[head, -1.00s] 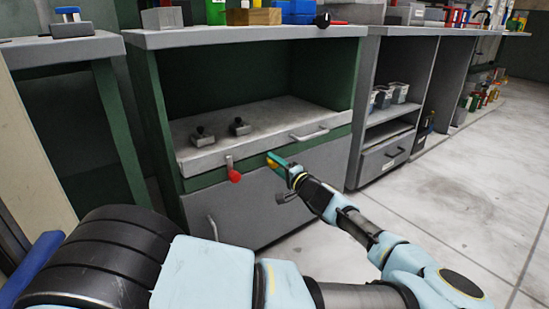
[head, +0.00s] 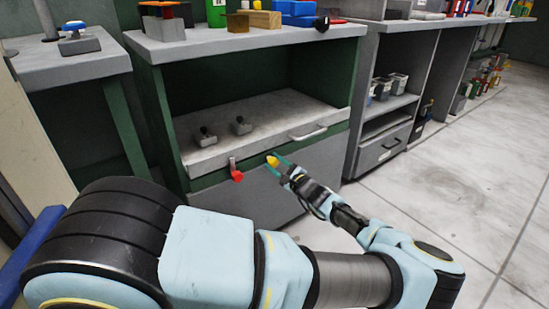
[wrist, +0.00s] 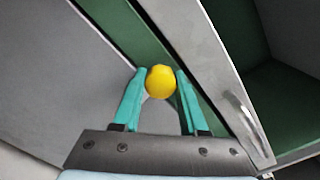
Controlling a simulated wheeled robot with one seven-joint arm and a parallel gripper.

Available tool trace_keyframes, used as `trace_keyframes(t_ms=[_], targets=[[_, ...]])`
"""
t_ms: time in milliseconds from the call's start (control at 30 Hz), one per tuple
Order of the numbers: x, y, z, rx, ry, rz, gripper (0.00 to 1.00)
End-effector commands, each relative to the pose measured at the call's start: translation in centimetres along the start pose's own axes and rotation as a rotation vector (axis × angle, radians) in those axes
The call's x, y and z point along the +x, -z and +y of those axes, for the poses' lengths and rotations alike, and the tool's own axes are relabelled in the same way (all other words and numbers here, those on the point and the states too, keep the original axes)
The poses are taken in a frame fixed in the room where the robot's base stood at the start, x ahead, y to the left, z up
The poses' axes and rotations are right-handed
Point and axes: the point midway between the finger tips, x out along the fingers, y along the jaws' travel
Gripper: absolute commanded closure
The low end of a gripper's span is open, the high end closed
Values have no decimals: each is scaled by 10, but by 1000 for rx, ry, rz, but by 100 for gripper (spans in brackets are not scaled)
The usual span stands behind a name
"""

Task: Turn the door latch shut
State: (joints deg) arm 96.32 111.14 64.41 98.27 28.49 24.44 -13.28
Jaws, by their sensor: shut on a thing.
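My gripper (head: 274,164) is at the green rail across the press front, above the grey lower door (head: 312,165). Its teal fingers are shut on a yellow knob (wrist: 160,82), one finger on each side in the wrist view. The yellow knob also shows between the fingers in the head view (head: 271,161). The part behind the knob is hidden, so its turn angle cannot be told. To the left, a short grey lever with a red knob (head: 237,175) hangs down on the press front.
A grey sliding shelf (head: 265,137) with two small clamps and a bar handle (head: 308,133) lies above the rail. My arm hides much of the lower door. Open floor (head: 440,200) lies to the right.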

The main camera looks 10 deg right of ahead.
Motion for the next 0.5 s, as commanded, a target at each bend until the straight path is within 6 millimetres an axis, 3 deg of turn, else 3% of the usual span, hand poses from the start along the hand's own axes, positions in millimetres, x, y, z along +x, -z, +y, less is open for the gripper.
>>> trace_keyframes(t_ms=[500], targets=[[-2,3,-1,217,2,9,100]])
